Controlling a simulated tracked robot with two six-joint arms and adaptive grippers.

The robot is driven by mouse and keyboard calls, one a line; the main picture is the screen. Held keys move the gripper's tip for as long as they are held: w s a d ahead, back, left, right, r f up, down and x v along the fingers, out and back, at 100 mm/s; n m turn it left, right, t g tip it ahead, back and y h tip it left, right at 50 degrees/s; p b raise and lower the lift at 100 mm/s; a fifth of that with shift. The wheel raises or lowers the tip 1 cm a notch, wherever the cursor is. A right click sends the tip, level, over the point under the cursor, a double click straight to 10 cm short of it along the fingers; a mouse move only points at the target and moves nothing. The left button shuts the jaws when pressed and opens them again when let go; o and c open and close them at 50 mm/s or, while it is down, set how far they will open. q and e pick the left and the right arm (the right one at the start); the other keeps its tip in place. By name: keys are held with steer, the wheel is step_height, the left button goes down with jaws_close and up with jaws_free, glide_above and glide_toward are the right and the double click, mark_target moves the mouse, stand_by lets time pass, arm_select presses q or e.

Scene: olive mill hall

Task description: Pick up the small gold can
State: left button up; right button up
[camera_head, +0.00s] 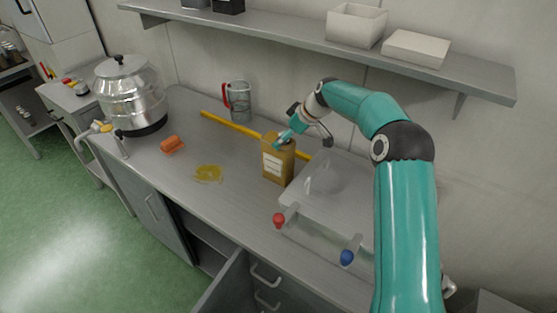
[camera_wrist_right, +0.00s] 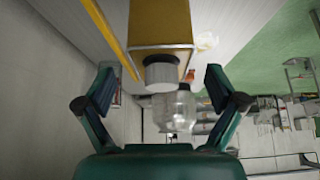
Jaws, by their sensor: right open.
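The small gold can (camera_head: 277,172), a boxy can with a pale label, stands upright on the metal counter. My right gripper (camera_head: 304,137) is at the can's top, on the wall side, and partly covers it. In the right wrist view the gold can (camera_wrist_right: 160,22) with its pale ribbed cap (camera_wrist_right: 162,72) lies ahead between the spread fingers of my right gripper (camera_wrist_right: 160,82). The fingers are open, with a gap on both sides of the cap. Whether either finger touches the can is unclear. My left gripper is in neither view.
A yellow bar (camera_head: 229,123) lies behind the can. A clear-lidded box (camera_head: 325,187) stands close on its right. A jug (camera_head: 239,101), an orange object (camera_head: 172,144), a yellow spill (camera_head: 208,173) and a steel drum (camera_head: 129,92) are left. A shelf (camera_head: 300,39) hangs above.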

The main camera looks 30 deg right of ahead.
mark_target(278, 157)
steer(key=x, duration=0.5)
steer(key=shift+w+a+f, duration=0.1)
steer(key=shift+w+f, duration=0.05)
steer(key=shift+f, duration=0.2)
steer(key=shift+c, duration=0.2)
jaws_close()
steer(key=shift+r, duration=0.2)
